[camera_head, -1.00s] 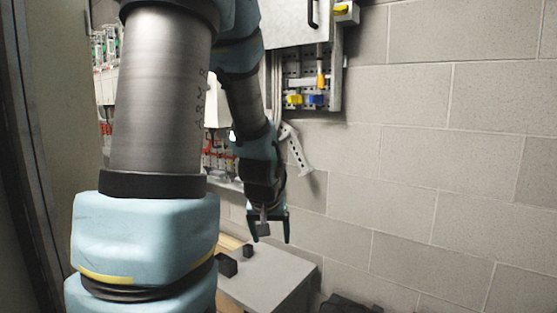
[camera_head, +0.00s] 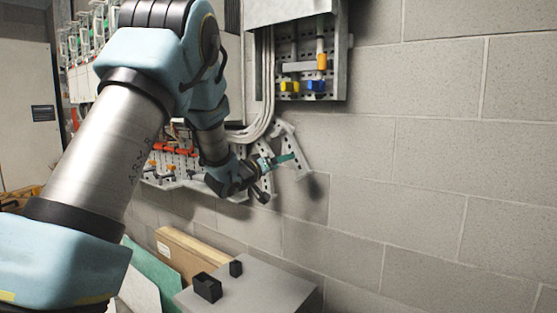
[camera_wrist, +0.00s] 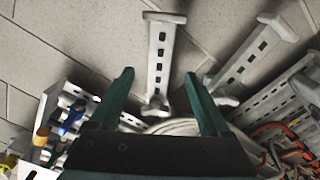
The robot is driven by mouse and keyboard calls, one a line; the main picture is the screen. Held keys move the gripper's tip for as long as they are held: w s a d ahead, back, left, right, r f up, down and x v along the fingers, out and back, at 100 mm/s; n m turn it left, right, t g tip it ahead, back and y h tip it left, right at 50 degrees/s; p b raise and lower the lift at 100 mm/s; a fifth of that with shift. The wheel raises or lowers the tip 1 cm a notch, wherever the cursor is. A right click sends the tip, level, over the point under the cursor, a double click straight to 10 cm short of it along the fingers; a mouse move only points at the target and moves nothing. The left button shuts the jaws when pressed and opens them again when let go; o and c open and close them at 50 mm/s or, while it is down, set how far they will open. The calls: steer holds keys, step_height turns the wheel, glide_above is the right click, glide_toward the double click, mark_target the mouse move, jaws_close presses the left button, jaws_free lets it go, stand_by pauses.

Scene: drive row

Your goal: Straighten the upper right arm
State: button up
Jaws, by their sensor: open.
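The upper right arm (camera_head: 284,137) is a pale grey perforated bar with a wider end plate. In the head view it slants down and right from beside the cables. A similar lower arm (camera_head: 265,182) hangs below it, partly behind my gripper (camera_head: 280,161). In the wrist view my gripper (camera_wrist: 159,74) is open, with one green finger on each side of the upper arm (camera_wrist: 159,65). A gap shows between the bar and both fingers; contact is not visible. The lower arm (camera_wrist: 250,55) lies outside the right finger.
A cable bundle (camera_head: 268,95) runs down beside the arms. A grey cabinet with yellow and blue parts (camera_head: 316,86) is above. Wiring and red parts (camera_head: 172,150) lie left. A grey box top (camera_head: 250,290) with black blocks stands below. The block wall at right is clear.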

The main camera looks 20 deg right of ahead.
mark_target(296, 169)
steer(key=p+x, duration=0.2)
steer(key=x, duration=0.8)
steer(key=shift+d+f, duration=0.1)
jaws_close()
stand_by(0.4)
stand_by(0.4)
